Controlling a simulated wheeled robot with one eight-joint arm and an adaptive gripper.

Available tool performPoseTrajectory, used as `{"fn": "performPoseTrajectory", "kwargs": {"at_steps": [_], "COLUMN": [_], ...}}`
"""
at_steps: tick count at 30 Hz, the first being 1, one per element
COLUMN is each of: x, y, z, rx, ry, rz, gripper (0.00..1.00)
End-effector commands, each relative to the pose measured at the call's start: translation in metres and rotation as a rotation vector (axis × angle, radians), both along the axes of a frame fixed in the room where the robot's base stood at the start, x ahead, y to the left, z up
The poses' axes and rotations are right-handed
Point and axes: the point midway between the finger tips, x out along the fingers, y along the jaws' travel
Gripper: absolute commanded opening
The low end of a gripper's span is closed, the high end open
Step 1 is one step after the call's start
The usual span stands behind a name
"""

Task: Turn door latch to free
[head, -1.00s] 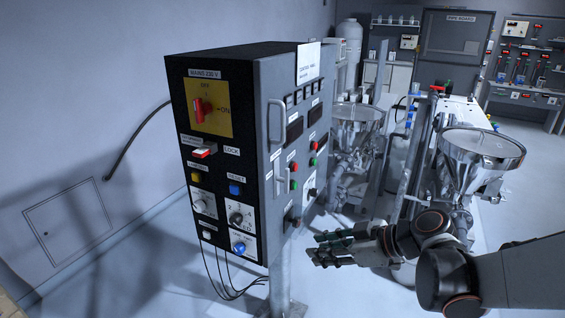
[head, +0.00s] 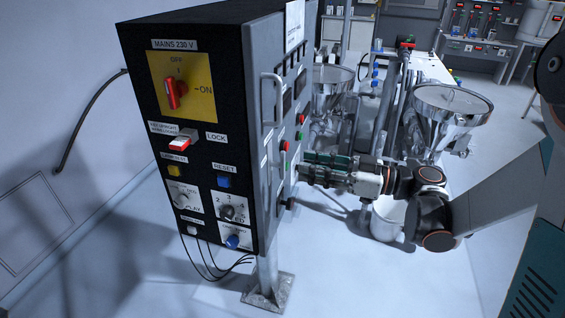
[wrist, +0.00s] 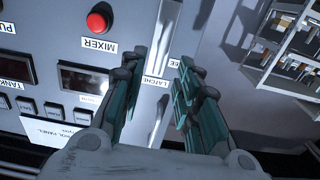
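The grey door of the control cabinet (head: 283,95) is closed. A long grey bar handle (head: 271,98) stands on its left part, and a slim upright bar (head: 265,172), apparently the latch, sits below it. In the wrist view, turned upside down, a label reading LATCH (wrist: 155,82) lies between a slim pale bar (wrist: 165,32) above and another bar (wrist: 157,122) below. My gripper (head: 306,166) is open in front of the door. Its green-padded fingers (wrist: 157,72) stand apart on both sides of the label; contact with a bar cannot be told.
The cabinet's black side carries a red mains switch (head: 175,92), a red-and-white lock lever (head: 180,143) and several knobs. A red mixer button (wrist: 98,20) is near the fingers. Steel hoppers (head: 450,103) stand behind my arm. The floor in front is mostly clear.

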Motion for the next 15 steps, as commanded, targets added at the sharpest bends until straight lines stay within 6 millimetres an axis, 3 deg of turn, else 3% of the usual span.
{"fn": "performPoseTrajectory", "kwargs": {"at_steps": [6,15], "x": [0.014,0.025], "y": [0.041,0.068], "z": [-0.001,0.0], "rx": [-0.001,-0.001], "ry": [0.0,0.0], "rz": [0.004,0.0], "gripper": [0.3,0.3]}}
